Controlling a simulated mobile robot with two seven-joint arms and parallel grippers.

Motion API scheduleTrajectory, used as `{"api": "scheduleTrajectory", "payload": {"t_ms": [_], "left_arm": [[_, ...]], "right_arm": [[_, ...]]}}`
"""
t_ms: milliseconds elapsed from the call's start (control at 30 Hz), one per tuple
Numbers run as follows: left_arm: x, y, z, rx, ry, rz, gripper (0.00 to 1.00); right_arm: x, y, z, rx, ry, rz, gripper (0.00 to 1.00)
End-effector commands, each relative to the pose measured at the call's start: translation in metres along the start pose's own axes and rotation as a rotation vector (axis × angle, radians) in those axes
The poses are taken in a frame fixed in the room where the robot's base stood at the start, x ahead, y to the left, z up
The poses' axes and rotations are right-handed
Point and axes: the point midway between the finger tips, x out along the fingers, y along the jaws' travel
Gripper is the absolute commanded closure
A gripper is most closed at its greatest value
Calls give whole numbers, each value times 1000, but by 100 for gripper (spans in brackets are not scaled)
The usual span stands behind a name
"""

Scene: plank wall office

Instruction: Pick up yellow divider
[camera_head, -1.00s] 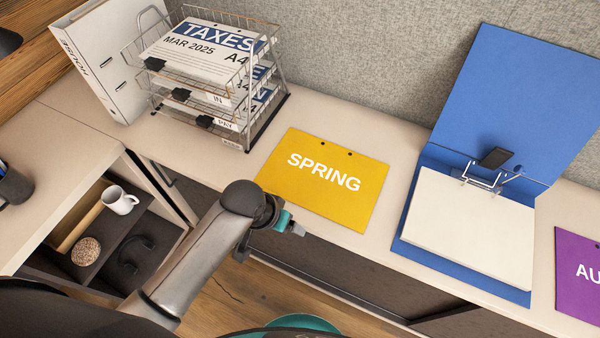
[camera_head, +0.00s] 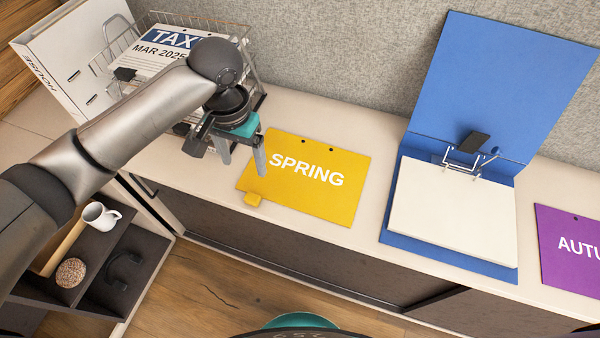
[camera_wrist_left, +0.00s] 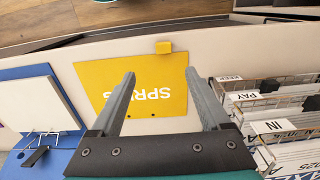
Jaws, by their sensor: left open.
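The yellow divider (camera_head: 311,176), a flat sheet marked SPRING with two punched holes, lies on the pale counter, with a small yellow tab (camera_head: 253,198) at its front left corner. My left gripper (camera_head: 246,163) is above the divider's left part, open, with nothing between its fingers. The divider also shows in the left wrist view (camera_wrist_left: 135,78), with the tab (camera_wrist_left: 164,47) at its edge and the two fingers (camera_wrist_left: 163,90) spread over it. My arm hides part of the wire tray. My right gripper is not in view.
An open blue binder (camera_head: 446,265) with white paper stands right of the divider, and a purple divider (camera_head: 570,262) lies beyond it. A wire letter tray (camera_head: 255,70) and a white binder (camera_head: 65,75) stand at the left. A shelf below holds a white mug (camera_head: 100,216).

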Motion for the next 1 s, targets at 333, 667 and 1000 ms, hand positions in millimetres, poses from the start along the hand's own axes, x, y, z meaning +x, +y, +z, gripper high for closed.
{"api": "scheduleTrajectory", "payload": {"t_ms": [333,667,1000], "left_arm": [[71,0,1,0,-3,-1,20],[101,-1,0,1,0,0,20],[146,-8,-1,1,0,-1,20]], "right_arm": [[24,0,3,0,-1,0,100],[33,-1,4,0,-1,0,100],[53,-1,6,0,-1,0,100]]}}
